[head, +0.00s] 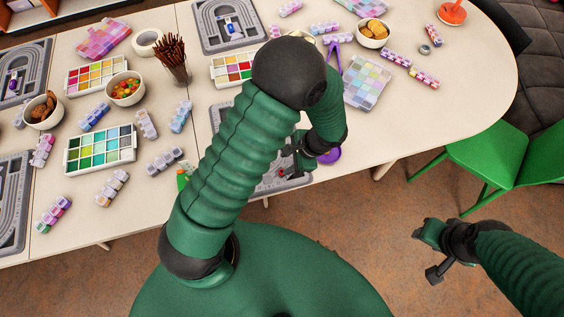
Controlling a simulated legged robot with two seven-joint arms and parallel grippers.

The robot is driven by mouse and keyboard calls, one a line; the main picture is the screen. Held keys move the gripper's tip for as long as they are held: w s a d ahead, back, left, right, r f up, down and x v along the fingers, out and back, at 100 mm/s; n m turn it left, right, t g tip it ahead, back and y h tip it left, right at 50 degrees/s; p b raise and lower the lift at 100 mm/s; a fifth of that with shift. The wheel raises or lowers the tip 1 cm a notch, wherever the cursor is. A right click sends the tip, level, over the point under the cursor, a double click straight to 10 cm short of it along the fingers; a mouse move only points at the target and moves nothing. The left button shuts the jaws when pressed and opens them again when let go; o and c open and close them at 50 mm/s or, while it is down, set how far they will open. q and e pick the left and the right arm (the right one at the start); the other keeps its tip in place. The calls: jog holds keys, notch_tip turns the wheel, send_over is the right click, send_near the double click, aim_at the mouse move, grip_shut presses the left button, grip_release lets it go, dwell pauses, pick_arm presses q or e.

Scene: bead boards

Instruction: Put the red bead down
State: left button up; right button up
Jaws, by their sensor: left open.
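A small red bead (282,173) shows on the grey bead board (268,186) at the table's front edge. My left gripper (290,163) is open just above that board, close beside the bead. Whether its fingers touch the bead is too small to tell. My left arm hides much of the board. My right gripper (436,262) is out over the floor at the right, away from the table, and its jaws are not clear.
Another grey board (230,25) lies at the back. Paint sets, bead boxes (367,80), bowls (126,90) and a brush cup (173,64) crowd the table. A purple round thing (330,156) is near my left wrist. A green chair (505,150) stands right.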

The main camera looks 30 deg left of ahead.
pick_arm(q)
jog(key=s+d+r+n+t+h, duration=0.1)
jog(key=s+r+n+t+h, duration=0.1)
jog(key=r+n, duration=0.3)
jog(key=s+d+r+n+t+h, duration=0.1)
jog(key=s+r+n+t+h, duration=0.1)
jog(key=r, duration=0.7)
jog(key=s+n, duration=0.1)
jog(key=n, duration=0.1)
jog(key=shift+n+h+p, duration=0.3)
jog(key=shift+n, duration=0.1)
jog(key=shift+s+r, duration=0.1)
jog(key=shift+a, duration=0.15)
jog(key=shift+c, duration=0.5)
